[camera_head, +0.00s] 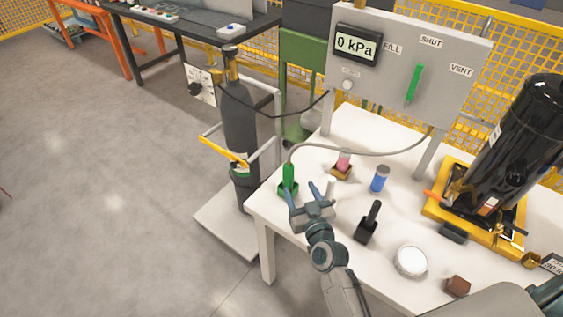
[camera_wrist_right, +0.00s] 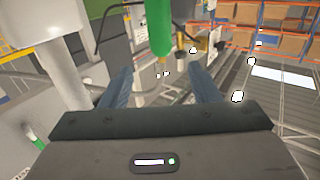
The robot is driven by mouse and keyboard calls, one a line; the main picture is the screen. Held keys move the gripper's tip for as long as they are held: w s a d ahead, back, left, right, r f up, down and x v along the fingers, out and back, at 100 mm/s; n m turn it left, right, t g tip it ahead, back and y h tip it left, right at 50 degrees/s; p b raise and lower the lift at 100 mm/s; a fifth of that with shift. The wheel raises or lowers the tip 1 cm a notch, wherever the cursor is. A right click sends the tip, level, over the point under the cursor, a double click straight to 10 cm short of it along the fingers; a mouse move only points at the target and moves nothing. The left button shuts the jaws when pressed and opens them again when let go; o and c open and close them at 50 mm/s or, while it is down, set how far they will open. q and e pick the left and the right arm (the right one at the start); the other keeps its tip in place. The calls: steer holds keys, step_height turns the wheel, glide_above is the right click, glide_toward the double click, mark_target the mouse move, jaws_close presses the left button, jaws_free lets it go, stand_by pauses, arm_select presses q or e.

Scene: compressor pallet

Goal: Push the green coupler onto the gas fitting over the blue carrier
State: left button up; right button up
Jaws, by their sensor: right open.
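The green coupler (camera_head: 288,174) stands upright near the table's left edge, with a grey hose leaving its top. It also shows in the wrist view (camera_wrist_right: 159,28), centred beyond my fingertips, with a brass-coloured tip. My right gripper (camera_head: 302,193) is open and empty, just in front of the coupler; in the wrist view its fingers (camera_wrist_right: 160,82) are spread apart, with the coupler in line with the gap. Contact is not visible. I cannot make out the gas fitting or a blue carrier. My left gripper is not in view.
The white table (camera_head: 300,238) holds a blue-capped jar (camera_head: 380,178), a pink item (camera_head: 344,161), a black-handled tool (camera_head: 368,223), a round white dish (camera_head: 410,261) and a brown block (camera_head: 457,286). A grey panel (camera_head: 390,85) stands behind. A dark gas cylinder (camera_head: 240,130) stands left.

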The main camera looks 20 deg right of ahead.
mark_target(291, 169)
steer(key=w, duration=0.2)
steer(key=w+p, duration=0.1)
steer(key=w, duration=0.1)
steer(key=shift+a+r, duration=0.1)
steer(key=shift+r, duration=0.3)
steer(key=shift+w+f+p, duration=0.15)
steer(key=shift+w+p, duration=0.2)
steer(key=shift+w, duration=0.45)
steer(key=w, duration=0.4)
steer(key=shift+w+a+p, duration=0.15)
steer(key=shift+p, duration=0.15)
steer(key=shift+w, duration=0.25)
steer(key=shift+s, duration=0.1)
jaws_close()
